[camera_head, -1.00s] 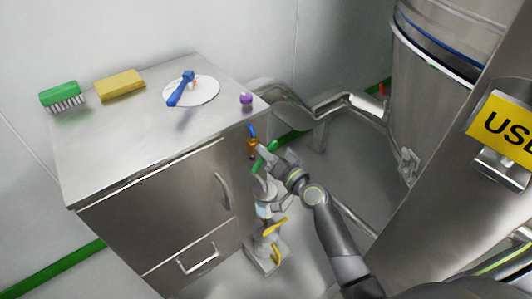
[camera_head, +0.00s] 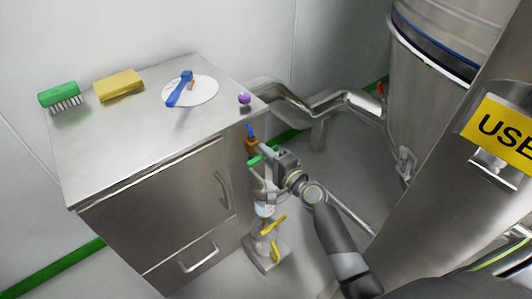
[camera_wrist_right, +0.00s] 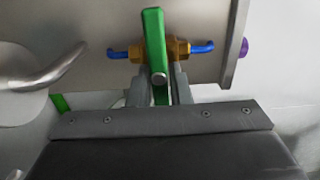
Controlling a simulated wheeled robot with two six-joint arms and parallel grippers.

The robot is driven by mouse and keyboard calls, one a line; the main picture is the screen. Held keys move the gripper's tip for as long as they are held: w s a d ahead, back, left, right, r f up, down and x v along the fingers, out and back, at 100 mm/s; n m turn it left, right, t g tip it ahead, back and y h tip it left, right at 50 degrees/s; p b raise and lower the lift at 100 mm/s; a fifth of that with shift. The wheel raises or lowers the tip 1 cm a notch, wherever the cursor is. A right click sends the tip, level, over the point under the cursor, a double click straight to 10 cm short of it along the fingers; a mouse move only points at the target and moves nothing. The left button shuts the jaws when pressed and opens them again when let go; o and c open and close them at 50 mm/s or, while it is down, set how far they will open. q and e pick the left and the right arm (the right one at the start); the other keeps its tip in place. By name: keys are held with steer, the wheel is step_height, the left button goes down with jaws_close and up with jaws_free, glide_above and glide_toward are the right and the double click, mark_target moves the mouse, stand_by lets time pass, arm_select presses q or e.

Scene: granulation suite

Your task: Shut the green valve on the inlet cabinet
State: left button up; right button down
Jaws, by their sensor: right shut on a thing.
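The inlet cabinet (camera_head: 160,195) is a steel cabinet at left in the head view. On its right side is a brass valve with blue pipe ends (camera_head: 250,132) and a green handle (camera_head: 255,161). In the right wrist view the green handle (camera_wrist_right: 154,40) stands upright, across the brass body (camera_wrist_right: 178,49) and the blue pipe ends (camera_wrist_right: 202,48). My right gripper (camera_head: 268,160) is shut on the handle, whose lower part lies between the fingers (camera_wrist_right: 160,92). My left gripper is not in view.
Yellow handles (camera_head: 272,226) sit below my right gripper. A steel vessel (camera_head: 430,80) stands at right.

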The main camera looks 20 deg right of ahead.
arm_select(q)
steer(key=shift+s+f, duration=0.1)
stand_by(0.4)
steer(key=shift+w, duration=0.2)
arm_select(e)
steer(key=c, duration=1.3)
jaws_free()
steer(key=shift+c, duration=0.2)
arm_select(q)
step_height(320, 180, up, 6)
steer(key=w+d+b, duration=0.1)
steer(key=b, duration=0.1)
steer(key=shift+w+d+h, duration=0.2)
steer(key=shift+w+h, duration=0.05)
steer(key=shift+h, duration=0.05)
arm_select(e)
steer(key=v, duration=1.7)
steer(key=shift+s, duration=0.2)
steer(key=shift+d, duration=0.1)
